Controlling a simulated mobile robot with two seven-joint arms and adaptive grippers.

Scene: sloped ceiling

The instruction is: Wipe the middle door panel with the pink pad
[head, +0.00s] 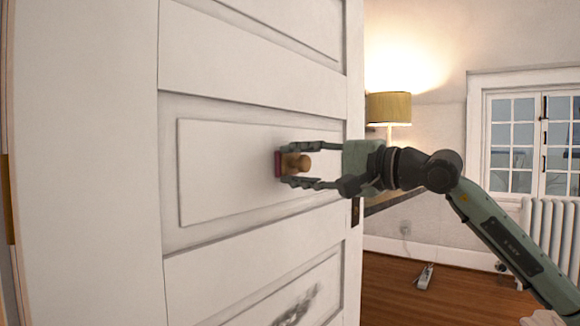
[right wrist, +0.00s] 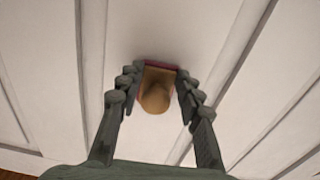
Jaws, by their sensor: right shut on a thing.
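The white door's middle panel (head: 225,165) is a raised rectangle facing me. My right gripper (head: 284,168) is shut on the pink pad (head: 278,162), which has a tan wooden block and a round knob on its back. The pad is at the panel's right part and appears to lie against its surface. In the right wrist view the fingers (right wrist: 158,82) sit on both sides of the wooden knob (right wrist: 156,95), and a thin pink edge (right wrist: 160,65) shows behind it. The pad's wiping face is hidden. My left gripper is not in view.
A dark latch plate (head: 355,210) is on the door's right edge. Beyond stand a lamp (head: 388,108), a radiator (head: 550,235) and a window (head: 530,145). Wooden floor (head: 400,295) shows at right.

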